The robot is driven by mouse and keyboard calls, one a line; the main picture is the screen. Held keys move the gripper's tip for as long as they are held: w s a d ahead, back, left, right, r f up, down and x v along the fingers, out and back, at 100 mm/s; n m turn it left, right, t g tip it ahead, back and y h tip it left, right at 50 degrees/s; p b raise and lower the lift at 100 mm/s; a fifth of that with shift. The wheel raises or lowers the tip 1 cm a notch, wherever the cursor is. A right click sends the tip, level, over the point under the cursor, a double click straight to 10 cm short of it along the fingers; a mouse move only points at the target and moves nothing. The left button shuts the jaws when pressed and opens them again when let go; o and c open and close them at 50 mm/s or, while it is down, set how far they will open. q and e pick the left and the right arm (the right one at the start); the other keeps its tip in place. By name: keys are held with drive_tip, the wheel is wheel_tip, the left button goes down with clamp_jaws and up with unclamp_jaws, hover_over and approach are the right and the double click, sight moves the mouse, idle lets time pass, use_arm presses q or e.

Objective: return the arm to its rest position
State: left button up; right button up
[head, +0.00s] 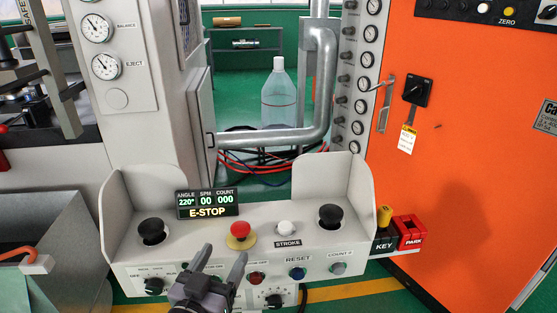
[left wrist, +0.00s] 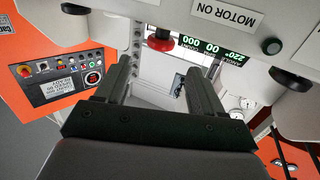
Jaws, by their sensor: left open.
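My left gripper (head: 221,257) is in front of the control console (head: 262,213), low in the head view. Its two fingers are apart with nothing between them. In the left wrist view the open fingers of my left gripper (left wrist: 158,72) point toward the console. The red mushroom button (head: 240,231) on its yellow base is just above the fingertips in the head view. It also shows in the left wrist view (left wrist: 161,40), beyond the fingertips and apart from them. The display (head: 207,203) reads E-STOP. My right gripper is not in view.
Black palm buttons (head: 153,231) and (head: 330,216) sit at the console's two ends. A red block (head: 410,232) and yellow key (head: 384,215) are at its right. An orange cabinet (head: 465,150) stands at right, a grey bin (head: 62,245) at lower left. A bottle (head: 279,100) stands behind the console.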

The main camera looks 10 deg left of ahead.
use_arm(q)
drive_tip(key=s+a+f+g+p, duration=0.1)
drive_tip(key=s+f+g+p, duration=0.1)
drive_tip(key=s+f, duration=0.6)
drive_tip(key=s+a+f+m+g+p, duration=0.1)
drive_tip(key=s+a+f+g, duration=0.1)
drive_tip(key=s+f+g, duration=0.3)
wheel_tip(320, 180, down, 4)
drive_tip(key=s, duration=0.3)
drive_tip(key=shift+r+p, duration=0.2)
drive_tip(key=shift+p, duration=0.2)
drive_tip(key=shift+w+a, duration=0.1)
drive_tip(key=shift+c, duration=0.3)
idle(0.6)
